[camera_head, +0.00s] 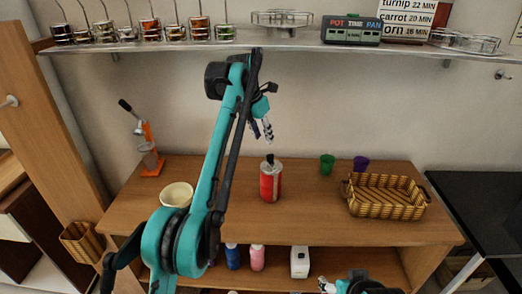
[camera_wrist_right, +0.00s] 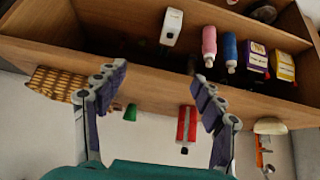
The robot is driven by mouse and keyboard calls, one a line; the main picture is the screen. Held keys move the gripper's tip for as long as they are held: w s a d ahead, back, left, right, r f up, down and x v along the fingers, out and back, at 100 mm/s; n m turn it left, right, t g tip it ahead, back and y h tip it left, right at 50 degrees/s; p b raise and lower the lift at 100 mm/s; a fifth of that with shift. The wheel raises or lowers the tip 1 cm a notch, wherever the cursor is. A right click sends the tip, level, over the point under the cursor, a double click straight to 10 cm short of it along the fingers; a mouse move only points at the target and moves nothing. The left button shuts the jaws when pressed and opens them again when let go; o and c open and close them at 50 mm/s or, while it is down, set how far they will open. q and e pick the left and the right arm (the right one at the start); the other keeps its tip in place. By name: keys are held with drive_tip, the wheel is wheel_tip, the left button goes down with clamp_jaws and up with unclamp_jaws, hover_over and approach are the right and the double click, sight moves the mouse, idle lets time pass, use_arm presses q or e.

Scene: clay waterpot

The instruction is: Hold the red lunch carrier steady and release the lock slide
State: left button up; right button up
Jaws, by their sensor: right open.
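The red lunch carrier (camera_head: 270,183), a red and silver cylinder with a dark top, stands upright on the wooden table. It also shows in the right wrist view (camera_wrist_right: 187,124), where the picture is turned over. My left gripper (camera_head: 262,132) hangs above the carrier, fingers pointing down and apart, touching nothing. My right gripper (camera_wrist_right: 156,78) is open and empty; the carrier appears beyond its fingers, not between the pads. In the head view part of it (camera_head: 345,286) shows at the bottom edge. The lock slide is too small to make out.
A woven basket (camera_head: 386,196), green cup (camera_head: 327,164), purple cup (camera_head: 361,163) and cream bowl (camera_head: 176,194) stand on the table. An orange press (camera_head: 150,158) is at the back left. Bottles, including a pink one (camera_head: 257,257), fill the lower shelf. A wall shelf (camera_head: 300,42) runs above.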

drive_tip(key=shift+o, duration=1.2)
drive_tip(key=w+d+r+n+t+h, duration=0.2)
drive_tip(key=w+d+r, duration=0.3)
drive_tip(key=w, duration=0.3)
drive_tip(key=shift+w+r+n+t+h, duration=0.2)
drive_tip(key=shift+r+n+t+h, duration=0.15)
drive_tip(key=shift+n, duration=0.35)
drive_tip(key=w+a+r+n+t+y, duration=0.2)
drive_tip(key=w+a+r+n+t, duration=0.2)
drive_tip(key=w+r+n+t, duration=0.75)
drive_tip(key=n+g+y, duration=0.8)
drive_tip(key=n, duration=1.5)
hover_over(277, 182)
drive_tip(key=s+d, duration=0.3)
wheel_tip(277, 182, down, 10)
drive_tip(key=f+n+g, duration=0.1)
drive_tip(key=f+n, duration=0.1)
drive_tip(key=a+f+n+g, duration=0.1)
drive_tip(key=f+n, duration=0.1)
drive_tip(key=f, duration=0.1)
drive_tip(key=shift+w+a+f, duration=0.2)
drive_tip(key=shift+f, duration=0.15)
drive_tip(key=shift+w+a+f, duration=0.15)
drive_tip(key=shift+f, duration=0.15)
drive_tip(key=x, duration=0.7)
drive_tip(key=shift+w, duration=0.1)
